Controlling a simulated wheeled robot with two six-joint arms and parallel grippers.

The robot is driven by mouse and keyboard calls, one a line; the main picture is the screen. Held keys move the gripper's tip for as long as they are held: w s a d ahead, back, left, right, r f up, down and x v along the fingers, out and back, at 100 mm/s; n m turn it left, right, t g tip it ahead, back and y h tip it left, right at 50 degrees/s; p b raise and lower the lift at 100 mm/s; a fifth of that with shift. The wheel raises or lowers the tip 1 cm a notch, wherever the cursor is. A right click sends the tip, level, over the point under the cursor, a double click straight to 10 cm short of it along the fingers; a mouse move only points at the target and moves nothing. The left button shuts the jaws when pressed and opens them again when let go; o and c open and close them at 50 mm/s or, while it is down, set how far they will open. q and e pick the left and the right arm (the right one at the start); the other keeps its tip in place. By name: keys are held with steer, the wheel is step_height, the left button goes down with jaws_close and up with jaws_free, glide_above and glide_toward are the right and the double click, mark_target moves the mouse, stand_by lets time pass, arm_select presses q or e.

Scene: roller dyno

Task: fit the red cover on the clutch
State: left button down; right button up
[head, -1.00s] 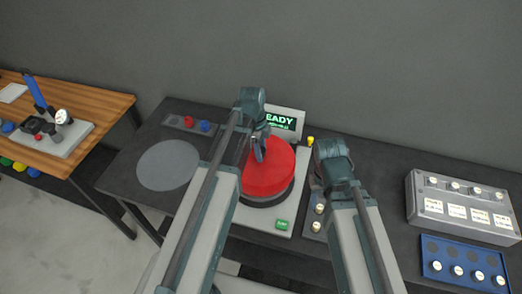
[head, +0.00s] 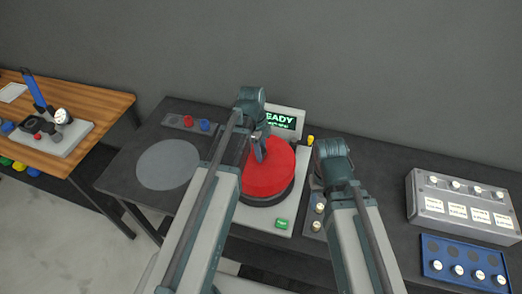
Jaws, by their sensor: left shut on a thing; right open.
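The red cover (head: 272,178) is a round disc on the dyno at the middle of the table. It lies over the dark round clutch (head: 266,200), whose dark rim shows below the cover's front edge. I cannot tell whether the cover is fully seated. My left gripper (head: 259,153) is shut on the cover at its upper left part. My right gripper (head: 316,182) is open and empty, to the right of the cover; its fingers are mostly hidden by its own arm.
A display reading READY (head: 281,121) stands behind the cover. A green button (head: 281,224) is in front. A grey round pad (head: 168,165) lies empty at left. A grey box (head: 462,205) and a blue tray (head: 464,262) with several knobs stand at right.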

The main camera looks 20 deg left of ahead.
arm_select(q)
steer(key=shift+f+b, duration=2.7)
arm_select(e)
steer(key=shift+f, duration=2.7)
arm_select(q)
jaws_free()
steer(key=shift+r, duration=0.1)
arm_select(e)
steer(key=shift+r, duration=0.1)
arm_select(q)
steer(key=shift+r+p, duration=3.55)
steer(key=shift+p, duration=0.1)
arm_select(e)
step_height(320, 180, up, 7)
arm_select(q)
steer(key=shift+s+f, duration=0.1)
